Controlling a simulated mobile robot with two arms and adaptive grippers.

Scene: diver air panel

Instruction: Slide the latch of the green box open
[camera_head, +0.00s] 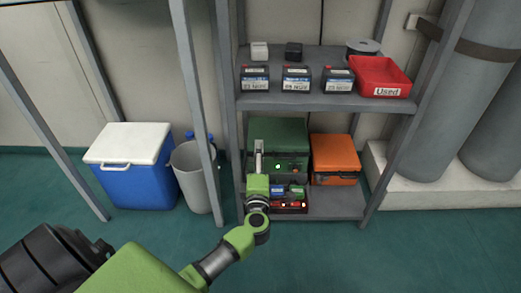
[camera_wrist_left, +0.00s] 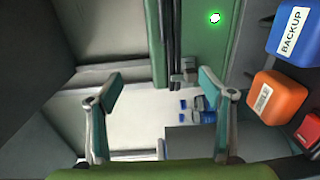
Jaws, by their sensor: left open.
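The green box (camera_head: 290,130) stands on the lower shelf, with a small lit spot on its front. In the left wrist view its green face (camera_wrist_left: 215,65) fills the upper middle, beside the bright spot (camera_wrist_left: 215,18). A small grey metal piece (camera_wrist_left: 185,72), which looks like the latch, sits at the face's lower edge; I cannot tell its position. My left gripper (camera_head: 259,148) is in front of the box's left part and hides some of it. In the wrist view my left gripper (camera_wrist_left: 158,84) is open, its fingers apart with nothing between them. My right gripper is not in view.
An orange box (camera_head: 334,155) stands right of the green box. A tray (camera_head: 292,210) with small coloured blocks lies in front. Above is a shelf (camera_head: 300,103) with several batteries and a red bin (camera_head: 381,76). A shelf post (camera_head: 193,90) rises at left.

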